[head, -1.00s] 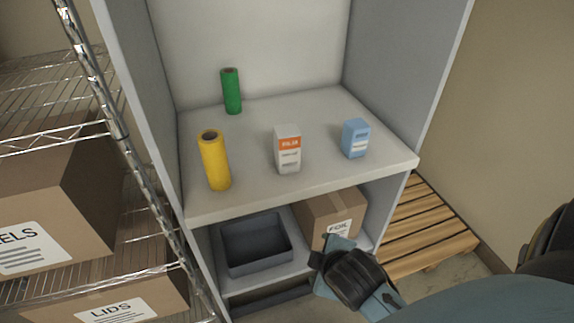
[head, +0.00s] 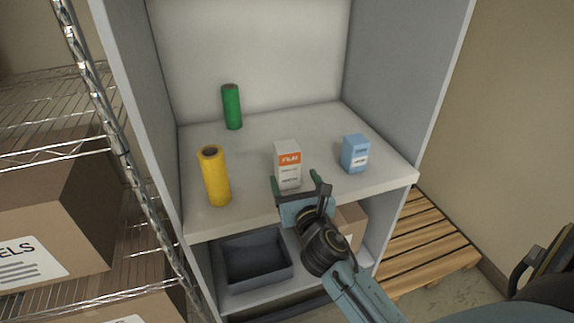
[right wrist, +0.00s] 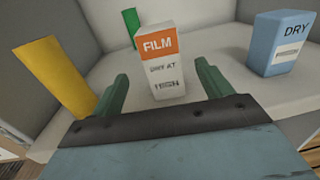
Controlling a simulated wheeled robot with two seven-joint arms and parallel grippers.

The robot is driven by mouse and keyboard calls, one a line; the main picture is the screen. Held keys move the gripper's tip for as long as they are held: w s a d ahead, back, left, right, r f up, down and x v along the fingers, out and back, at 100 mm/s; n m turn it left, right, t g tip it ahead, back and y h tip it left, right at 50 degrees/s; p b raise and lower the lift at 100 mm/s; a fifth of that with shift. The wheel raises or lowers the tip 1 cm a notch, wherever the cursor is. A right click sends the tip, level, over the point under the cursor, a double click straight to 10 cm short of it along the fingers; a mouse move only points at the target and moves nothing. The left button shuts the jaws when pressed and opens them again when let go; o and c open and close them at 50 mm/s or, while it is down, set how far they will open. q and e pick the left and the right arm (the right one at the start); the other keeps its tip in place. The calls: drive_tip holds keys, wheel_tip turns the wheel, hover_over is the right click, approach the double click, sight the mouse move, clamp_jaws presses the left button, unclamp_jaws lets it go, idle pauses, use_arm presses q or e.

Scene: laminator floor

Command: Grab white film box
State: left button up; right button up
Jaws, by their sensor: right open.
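The white film box (head: 288,153) with an orange label band stands upright on the cabinet shelf, between a yellow roll and a blue box. In the right wrist view the film box (right wrist: 162,62) stands ahead, between the two finger lines. My right gripper (head: 296,181) is open and empty at the shelf's front edge, just in front of the box. Its green fingers (right wrist: 163,85) show on either side of the box's lower part in the right wrist view. My left gripper is not in view.
The yellow roll (head: 214,178) stands left of the film box, the blue box (head: 355,154) right, and a green roll (head: 232,107) behind left. All are on the shelf (head: 255,195). Below are a grey bin (head: 285,272) and a cardboard box (head: 352,222). A wire rack (head: 120,150) stands left.

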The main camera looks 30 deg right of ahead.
sight(289, 167)
drive_tip(key=x, duration=0.5)
drive_tip(key=shift+d, duration=0.1)
drive_tip(key=b+x, duration=0.1)
drive_tip(key=x, duration=0.4)
drive_tip(key=shift+f, duration=0.1)
drive_tip(key=shift+w, duration=0.2)
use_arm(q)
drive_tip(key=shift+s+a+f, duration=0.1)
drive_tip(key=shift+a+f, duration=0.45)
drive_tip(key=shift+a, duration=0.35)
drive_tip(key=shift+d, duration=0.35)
use_arm(e)
drive_tip(key=c, duration=1.3)
